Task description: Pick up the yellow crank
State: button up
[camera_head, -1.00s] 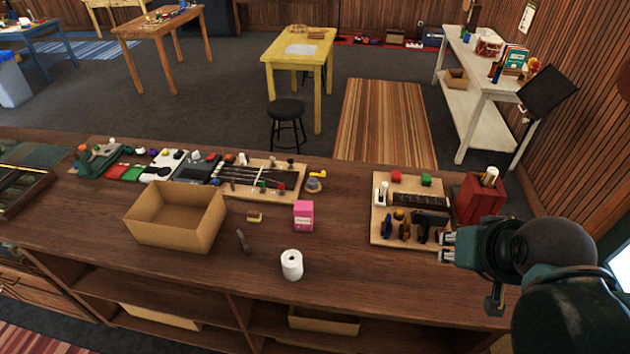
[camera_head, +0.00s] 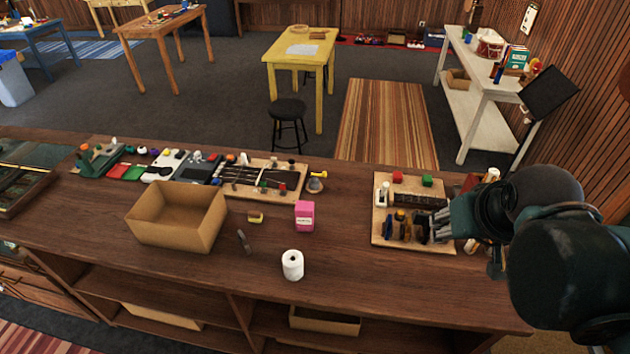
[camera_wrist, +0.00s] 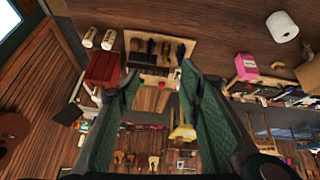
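My gripper (camera_head: 440,226) is at the right end of the counter, over or beside the right edge of a wooden tool board (camera_head: 384,243). In the wrist view my gripper (camera_wrist: 160,84) is open, its two green fingers wide apart with nothing between them. A small yellow piece (camera_head: 399,214) shows on the board among dark and orange upright tools, left of my gripper. It may be the yellow crank, but it is too small to tell. The board also shows in the wrist view (camera_wrist: 192,36), beyond the fingertips.
A red box (camera_wrist: 103,68) stands beside the board, mostly hidden by my arm in the head view. A white paper roll (camera_head: 292,265), a pink box (camera_head: 304,216) and an open cardboard box (camera_head: 175,222) stand on the counter (camera_head: 345,245). The counter between roll and board is clear.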

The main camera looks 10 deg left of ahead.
jog(key=w+a+r+n+g, duration=0.1)
jog(key=w+a+r+n, duration=0.2)
jog(key=w, duration=0.5)
jog(key=n+g+h+p, duration=0.3)
jog(key=n+g+h, duration=0.15)
jog(key=n, duration=0.85)
send_over(313, 174)
jog(key=a, duration=0.2)
jog(key=shift+g, duration=0.45)
jog(key=f, duration=2.4)
jog(key=shift+d, duration=0.2)
jog(key=shift+w+a+f, duration=0.1)
jog(key=shift+a+f, duration=0.25)
jog(key=shift+f, duration=0.05)
jog(key=shift+x, duration=1.25)
